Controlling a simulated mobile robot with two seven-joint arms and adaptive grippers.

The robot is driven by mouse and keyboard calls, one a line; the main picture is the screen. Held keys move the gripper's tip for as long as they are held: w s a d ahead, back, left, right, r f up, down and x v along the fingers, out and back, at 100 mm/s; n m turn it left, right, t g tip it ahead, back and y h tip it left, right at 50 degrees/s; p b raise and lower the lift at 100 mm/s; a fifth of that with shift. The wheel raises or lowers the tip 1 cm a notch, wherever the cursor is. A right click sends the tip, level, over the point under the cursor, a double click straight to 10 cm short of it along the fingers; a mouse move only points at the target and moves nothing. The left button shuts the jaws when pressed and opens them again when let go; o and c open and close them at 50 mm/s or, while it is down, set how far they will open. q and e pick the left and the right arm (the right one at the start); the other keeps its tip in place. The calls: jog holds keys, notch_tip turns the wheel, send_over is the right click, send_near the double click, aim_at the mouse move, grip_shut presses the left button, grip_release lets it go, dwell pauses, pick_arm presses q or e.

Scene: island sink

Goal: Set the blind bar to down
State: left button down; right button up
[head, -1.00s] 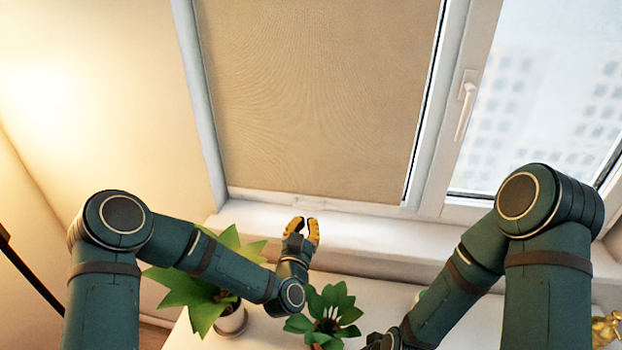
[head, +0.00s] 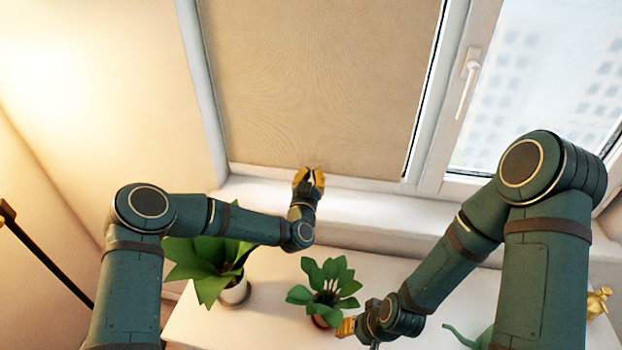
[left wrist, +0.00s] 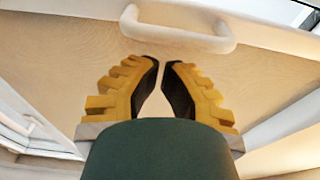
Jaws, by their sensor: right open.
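The beige blind (head: 310,90) hangs over the left window pane, its lower edge low, near the sill. A white blind bar (head: 365,185) runs along that edge. In the left wrist view, a white loop handle (left wrist: 180,38) on the bar (left wrist: 70,8) lies just beyond my fingertips. My left gripper (head: 309,176) is at the bar in the head view and hides the handle there. In the left wrist view, its fingers (left wrist: 163,64) are almost together, with nothing between them and apart from the handle. My right gripper (head: 346,327) is open and low, by the small plant, partly hidden.
A potted leafy plant (head: 208,265) and a smaller plant (head: 325,285) stand on the white table (head: 270,315) below my left arm. The window handle (head: 468,85) is right of the blind. A gold figure (head: 597,302) stands at the right. The sill (head: 390,227) is clear.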

pick_arm(q)
jog(key=shift+s+f, duration=0.15)
jog(key=shift+f, duration=0.4)
notch_tip(320, 180, down, 6)
jog(key=b, duration=0.6)
jog(key=shift+r, duration=0.2)
pick_arm(e)
notch_tip(320, 180, down, 7)
jog(key=shift+s+a+r, duration=0.1)
jog(key=shift+a+r, duration=0.05)
jog(key=shift+r, duration=0.05)
pick_arm(q)
jog(key=shift+r, duration=0.1)
pick_arm(e)
jog(key=shift+r, duration=0.1)
